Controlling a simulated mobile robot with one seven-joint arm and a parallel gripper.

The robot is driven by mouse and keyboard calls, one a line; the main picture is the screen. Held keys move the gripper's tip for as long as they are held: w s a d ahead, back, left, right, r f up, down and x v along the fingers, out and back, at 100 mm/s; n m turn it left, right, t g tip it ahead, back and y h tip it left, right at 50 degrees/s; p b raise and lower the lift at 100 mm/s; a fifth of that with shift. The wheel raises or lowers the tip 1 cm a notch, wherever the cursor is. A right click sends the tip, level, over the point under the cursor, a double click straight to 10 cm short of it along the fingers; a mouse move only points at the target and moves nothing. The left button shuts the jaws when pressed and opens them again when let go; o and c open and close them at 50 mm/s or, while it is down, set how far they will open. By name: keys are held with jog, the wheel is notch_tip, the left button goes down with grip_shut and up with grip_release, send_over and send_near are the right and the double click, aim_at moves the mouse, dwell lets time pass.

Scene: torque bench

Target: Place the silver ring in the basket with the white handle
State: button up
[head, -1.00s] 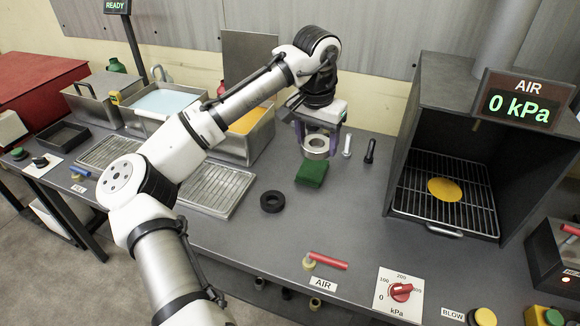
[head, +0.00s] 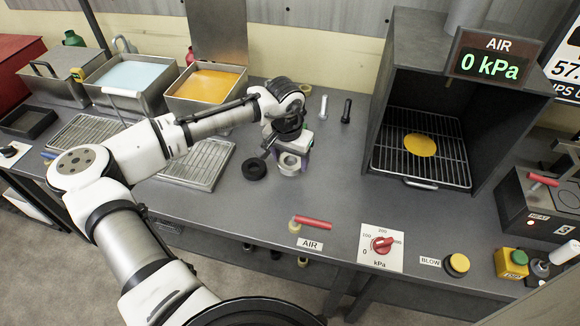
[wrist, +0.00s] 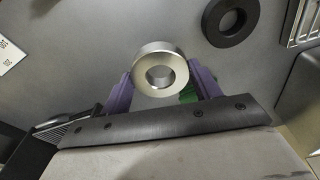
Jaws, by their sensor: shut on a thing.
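The silver ring (head: 289,163) is a thick metal ring between the purple fingers of my gripper (head: 291,160). In the wrist view the ring (wrist: 160,70) sits between the fingertips (wrist: 160,85), its hole facing the camera. My gripper is shut on it, over the bench near the black ring (head: 254,169). I cannot tell its height above the bench. A white handle bar (head: 122,92) shows at the front of the tank of pale blue liquid (head: 130,75). The basket body under it cannot be made out.
A tank of orange liquid (head: 206,84) and a slatted drain tray (head: 198,163) are left of my gripper. Two upright bolts, pale (head: 323,107) and black (head: 346,110), stand behind. A dark booth (head: 422,120) is at right. The bench front has a red-handled valve (head: 312,222).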

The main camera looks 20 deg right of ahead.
aim_at(290, 179)
jog(key=shift+f+p, duration=0.3)
jog(key=shift+f, duration=2.2)
jog(key=shift+f, duration=0.15)
jog(key=o, duration=1.5)
jog(key=r, duration=0.4)
jog(key=r+b, duration=0.1)
jog(key=r, duration=0.3)
jog(key=s+a+r, duration=0.1)
jog(key=r, duration=0.3)
jog(key=shift+r+b, duration=0.15)
jog(key=shift+b, duration=0.2)
